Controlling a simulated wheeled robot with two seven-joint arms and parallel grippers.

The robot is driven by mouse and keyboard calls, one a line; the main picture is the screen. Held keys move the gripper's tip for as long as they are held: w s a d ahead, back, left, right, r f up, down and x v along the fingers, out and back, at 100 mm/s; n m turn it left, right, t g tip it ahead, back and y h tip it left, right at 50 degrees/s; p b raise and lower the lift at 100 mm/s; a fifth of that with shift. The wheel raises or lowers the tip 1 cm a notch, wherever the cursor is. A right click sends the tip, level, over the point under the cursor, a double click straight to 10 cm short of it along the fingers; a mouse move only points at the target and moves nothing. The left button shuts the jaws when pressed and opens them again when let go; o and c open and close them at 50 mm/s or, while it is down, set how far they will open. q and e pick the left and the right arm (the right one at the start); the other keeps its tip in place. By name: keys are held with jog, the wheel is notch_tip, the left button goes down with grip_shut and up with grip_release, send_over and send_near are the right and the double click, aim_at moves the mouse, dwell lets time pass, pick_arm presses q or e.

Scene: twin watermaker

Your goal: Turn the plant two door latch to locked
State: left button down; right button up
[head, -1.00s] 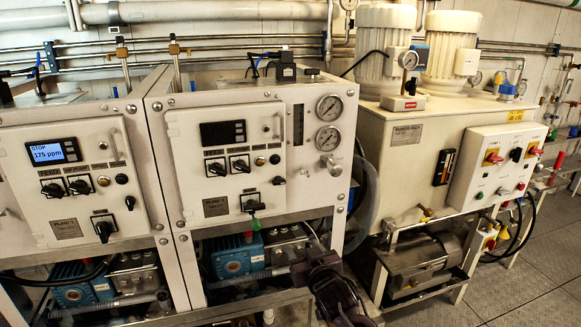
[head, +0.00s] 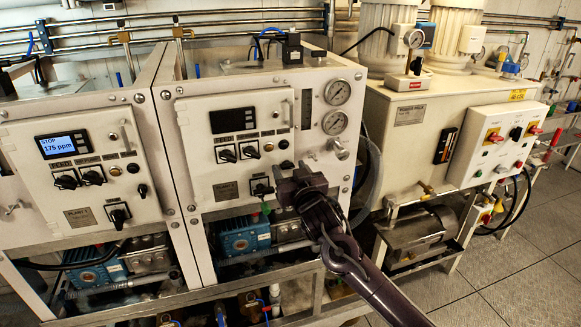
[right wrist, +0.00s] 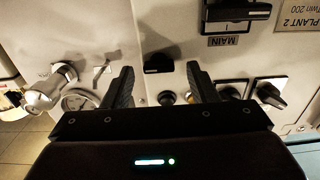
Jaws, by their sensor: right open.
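The plant two door latch is a small black knob (head: 288,165) at the right edge of the plant two door (head: 238,150). In the right wrist view the latch (right wrist: 158,63) lies sideways between the two fingertips, with a gap on either side. My right gripper (head: 290,183) is open in front of the panel, just below and partly over the latch in the head view. The right wrist view shows its dark fingers (right wrist: 158,82) spread and empty; I cannot tell how far they are from the door face. My left gripper is not in view.
A round valve knob (head: 339,148) and pressure gauges (head: 337,92) are to the right. Hoses and a white tank (head: 400,140) stand farther right. Plant one's panel (head: 85,170) is at left.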

jog(key=shift+w, duration=0.1)
jog(key=shift+c, duration=0.3)
jog(key=c, duration=0.9)
jog(key=shift+f+n, duration=0.1)
jog(key=shift+n, duration=0.2)
jog(key=n+b, duration=0.2)
jog(key=n, duration=0.1)
jog(key=shift+n, duration=0.3)
jog(key=n+b, duration=0.2)
jog(key=n, duration=0.3)
jog(key=shift+a+f+b, duration=0.1)
jog(key=shift+b, duration=0.2)
jog(key=n+b, duration=0.2)
jog(key=n, duration=0.3)
jog(key=shift+f+b, duration=0.1)
jog(key=shift+b, duration=0.2)
jog(key=shift+n+b, duration=1.2)
jog(key=shift+n, duration=0.6)
